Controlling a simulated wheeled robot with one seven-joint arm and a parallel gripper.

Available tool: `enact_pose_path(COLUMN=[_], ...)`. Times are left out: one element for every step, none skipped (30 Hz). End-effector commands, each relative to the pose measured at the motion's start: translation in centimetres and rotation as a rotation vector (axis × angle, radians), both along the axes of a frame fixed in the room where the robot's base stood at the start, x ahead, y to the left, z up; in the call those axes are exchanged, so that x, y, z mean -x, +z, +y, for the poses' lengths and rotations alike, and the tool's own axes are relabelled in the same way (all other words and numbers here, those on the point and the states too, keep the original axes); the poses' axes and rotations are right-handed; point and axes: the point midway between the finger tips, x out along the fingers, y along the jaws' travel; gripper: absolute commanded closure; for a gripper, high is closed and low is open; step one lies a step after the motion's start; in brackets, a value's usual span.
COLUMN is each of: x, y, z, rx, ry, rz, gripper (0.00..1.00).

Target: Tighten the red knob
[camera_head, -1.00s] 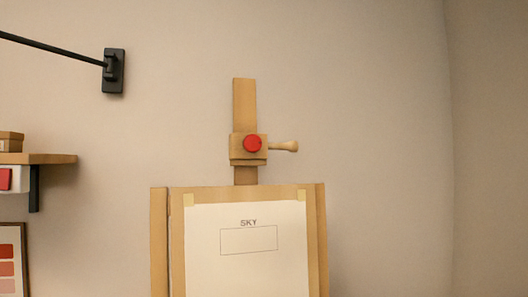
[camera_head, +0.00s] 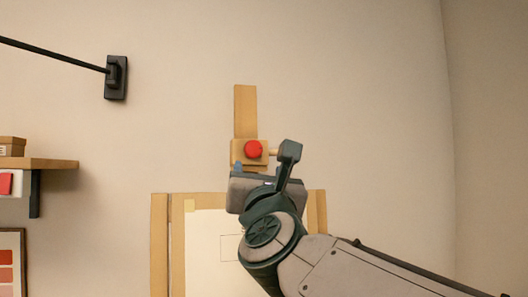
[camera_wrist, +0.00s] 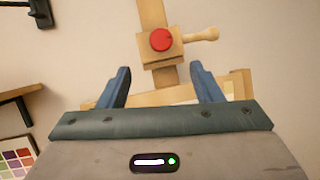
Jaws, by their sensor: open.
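The red knob (camera_head: 253,149) sits on the front of a wooden clamp block (camera_head: 238,152) on the easel's upright post. In the wrist view the red knob (camera_wrist: 161,40) shows beyond and between my fingers, with a wooden side handle (camera_wrist: 199,35) to its right. My gripper (camera_wrist: 159,78) is open and empty, with its two blue fingers apart and short of the knob. In the head view my arm rises from the lower right, and my wrist hides the block's lower part and most of the side handle.
The easel board (camera_head: 160,245) with a taped white sheet stands below the clamp, partly behind my arm. A wall shelf (camera_head: 50,163) with boxes is at the left, and a black wall bracket (camera_head: 116,77) is at the upper left. The wall space right of the post is clear.

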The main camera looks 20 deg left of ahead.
Motion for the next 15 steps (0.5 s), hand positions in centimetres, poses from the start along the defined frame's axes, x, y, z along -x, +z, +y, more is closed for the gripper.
enact_pose_path(x=[-0.6, -0.9, -1.5, -1.9, -2.4, -3.1, -3.6, -4.1, -4.8, -5.4, -5.9, -6.5, -7.0, -7.5, -8.1], y=[0.4, 0.5, 0.8, 1.0, 1.3, 1.7, 1.9, 2.1, 2.5, 2.7, 2.9, 3.2, 3.4, 3.6, 3.9], z=[0.3, 0.4, 0.6, 0.8, 1.0, 1.3, 1.5, 1.7, 2.0, 2.2, 2.4, 2.7, 2.9, 3.1, 3.4], rx=[0.001, 0.002, 0.004, 0.004, 0.004, 0.005, 0.006, 0.007, 0.006, 0.008, 0.008, 0.007, 0.009, 0.008, 0.008], ry=[-0.001, -0.001, -0.002, -0.002, -0.002, -0.002, -0.002, -0.002, -0.002, -0.002, -0.002, -0.002, -0.002, -0.002, -0.002], rz=[0.002, 0.003, 0.001, 0.002, 0.002, 0.001, 0.001, 0.001, 0.001, 0.001, 0.001, 0.001, 0.000, 0.000, 0.001], gripper=[0.41, 0.41, 0.41, 0.41, 0.41, 0.41, 0.41, 0.41, 0.41, 0.41, 0.41, 0.41, 0.41, 0.41, 0.41])
